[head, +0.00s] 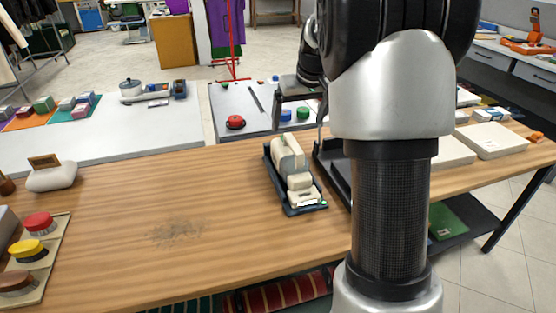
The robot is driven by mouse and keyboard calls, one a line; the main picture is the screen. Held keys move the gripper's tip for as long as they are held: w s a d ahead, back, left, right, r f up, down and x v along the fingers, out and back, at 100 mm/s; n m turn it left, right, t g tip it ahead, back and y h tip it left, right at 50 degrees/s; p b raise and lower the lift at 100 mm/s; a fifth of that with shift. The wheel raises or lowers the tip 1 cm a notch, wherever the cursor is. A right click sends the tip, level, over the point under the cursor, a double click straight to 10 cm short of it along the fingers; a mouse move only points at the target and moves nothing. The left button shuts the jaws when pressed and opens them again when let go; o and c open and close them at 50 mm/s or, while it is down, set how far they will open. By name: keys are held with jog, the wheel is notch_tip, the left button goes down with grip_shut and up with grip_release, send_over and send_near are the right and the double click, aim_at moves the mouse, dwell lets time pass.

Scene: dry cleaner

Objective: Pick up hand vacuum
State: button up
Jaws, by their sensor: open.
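The hand vacuum (288,158) appears to be the cream appliance with a raised handle, lying in a dark blue tray or cradle (292,209) on the wooden table. My gripper (300,125) is open and empty, just beyond and above the vacuum's far end in the picture. Its two dark fingers are spread left and right. I cannot tell whether a finger touches the vacuum. My arm covers much of the right side of the view and part of the table.
A dust patch (176,233) lies on the wooden table (120,262), with bare wood around it. White boxes (490,140) are at the right.

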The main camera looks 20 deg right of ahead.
jog(key=b, duration=0.2)
send_over(290, 150)
jog(key=s, duration=0.3)
notch_tip(290, 150, down, 10)
jog(key=shift+w+r, duration=0.15)
jog(key=shift+r, duration=0.1)
jog(key=shift+x, duration=3.05)
jog(key=shift+w+r, duration=0.1)
jog(key=shift+w, duration=0.05)
jog(key=c, duration=1.8)
jog(key=shift+o, duration=0.2)
jog(key=shift+d+r, duration=0.1)
